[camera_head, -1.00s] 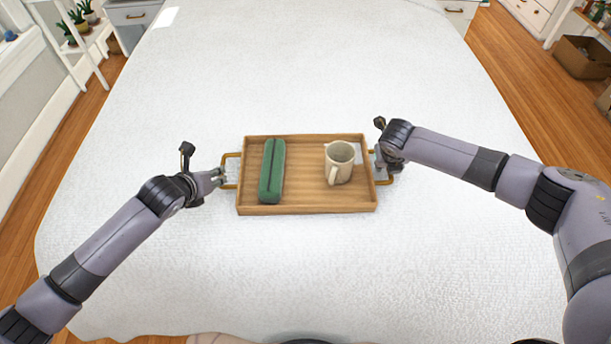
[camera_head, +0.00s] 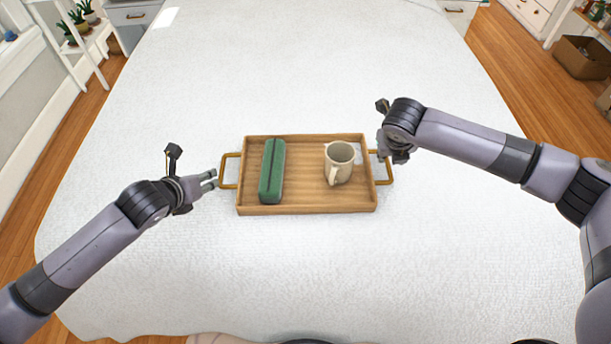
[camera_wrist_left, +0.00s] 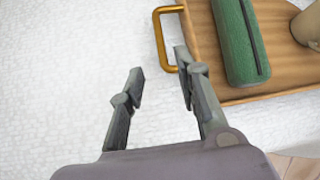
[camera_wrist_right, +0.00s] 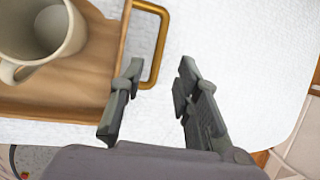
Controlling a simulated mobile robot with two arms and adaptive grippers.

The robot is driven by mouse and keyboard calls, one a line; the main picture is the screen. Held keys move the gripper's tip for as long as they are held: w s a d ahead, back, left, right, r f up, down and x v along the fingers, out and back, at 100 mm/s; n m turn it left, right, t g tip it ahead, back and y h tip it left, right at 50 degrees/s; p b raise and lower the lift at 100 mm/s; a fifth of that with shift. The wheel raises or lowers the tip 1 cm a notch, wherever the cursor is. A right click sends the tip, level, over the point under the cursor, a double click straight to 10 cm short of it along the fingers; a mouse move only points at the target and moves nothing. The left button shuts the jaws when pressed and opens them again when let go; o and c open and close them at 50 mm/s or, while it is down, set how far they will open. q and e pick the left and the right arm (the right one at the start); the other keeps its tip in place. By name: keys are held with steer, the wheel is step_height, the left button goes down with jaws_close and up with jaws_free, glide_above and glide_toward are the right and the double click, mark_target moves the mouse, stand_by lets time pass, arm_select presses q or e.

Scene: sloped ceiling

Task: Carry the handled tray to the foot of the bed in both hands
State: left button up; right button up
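The wooden tray (camera_head: 310,209) lies on the white bed (camera_head: 300,270). It holds a green case (camera_head: 271,172) on its left side and a cream mug (camera_head: 339,163) on its right side. Its left brass handle (camera_head: 224,170) and right brass handle (camera_head: 388,172) are both free. My left gripper (camera_head: 212,181) is open just left of the left handle; the left wrist view shows its fingers (camera_wrist_left: 158,68) apart with nothing between them. My right gripper (camera_wrist_right: 158,75) is open and empty beside the right handle. In the head view my right wrist partly hides its fingers.
The bed around the tray is bare and flat. A white plant shelf (camera_head: 78,40) and grey nightstand (camera_head: 130,20) stand at the back left. A cardboard box (camera_head: 583,58) sits on the wooden floor at the right.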

steer(key=shift+v, duration=1.35)
